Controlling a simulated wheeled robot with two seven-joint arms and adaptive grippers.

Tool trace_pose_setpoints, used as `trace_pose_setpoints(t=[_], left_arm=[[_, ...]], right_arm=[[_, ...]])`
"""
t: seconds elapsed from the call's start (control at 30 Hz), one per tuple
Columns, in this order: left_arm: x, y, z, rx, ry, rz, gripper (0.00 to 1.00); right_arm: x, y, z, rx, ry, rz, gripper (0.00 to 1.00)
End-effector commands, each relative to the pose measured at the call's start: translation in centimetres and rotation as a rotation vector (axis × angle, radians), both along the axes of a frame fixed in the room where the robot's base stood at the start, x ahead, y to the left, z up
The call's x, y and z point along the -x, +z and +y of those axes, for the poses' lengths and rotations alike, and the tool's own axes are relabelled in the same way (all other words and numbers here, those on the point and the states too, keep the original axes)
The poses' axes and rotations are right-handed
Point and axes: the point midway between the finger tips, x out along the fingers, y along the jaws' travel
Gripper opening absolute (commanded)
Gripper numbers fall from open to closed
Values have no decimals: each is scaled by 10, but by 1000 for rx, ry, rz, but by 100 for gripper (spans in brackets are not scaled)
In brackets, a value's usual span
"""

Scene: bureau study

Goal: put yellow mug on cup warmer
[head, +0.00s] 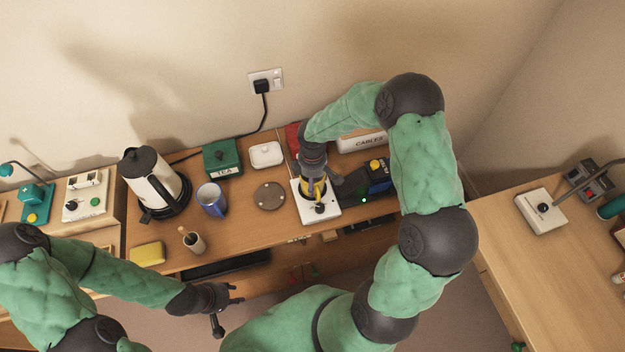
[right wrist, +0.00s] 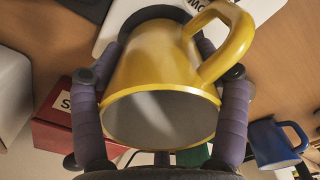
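The yellow mug (right wrist: 160,75) fills the middle of the right wrist view, its open rim towards the camera and its handle at the upper right. My right gripper (head: 317,190) has its fingers on both sides of the mug, against its wall. In the head view the gripper and arm hide most of the yellow mug. The cup warmer (head: 329,213) is a white plate directly below. Its dark round pad (right wrist: 160,12) shows behind the mug's base. I cannot tell whether the base touches the pad. My left gripper (head: 226,308) is open and empty in front of the desk.
A blue mug (head: 212,201), a brown round coaster (head: 270,196), a white lidded dish (head: 266,154) and a green tea box (head: 222,158) stand left of the warmer. A black device (head: 372,186) is close on its right. A red box (right wrist: 57,118) stands behind.

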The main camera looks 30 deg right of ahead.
Motion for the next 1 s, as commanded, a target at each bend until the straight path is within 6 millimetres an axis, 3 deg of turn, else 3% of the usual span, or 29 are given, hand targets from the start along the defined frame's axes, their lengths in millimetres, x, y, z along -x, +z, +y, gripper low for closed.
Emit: trace_pose_setpoints(t=[0.03, 0.1, 0.57, 1.0], left_arm=[[0, 0, 0, 0, 0, 0, 40], [0, 0, 0, 0, 0, 0, 40], [0, 3, 0, 0, 0, 0, 40], [0, 21, 0, 0, 0, 0, 40]], right_arm=[[0, -1, 0, -1, 0, 1, 88], [0, -1, 0, -1, 0, 1, 100], [0, 6, 0, 0, 0, -1, 100], [-1, 87, 0, 2, 0, -4, 100]])
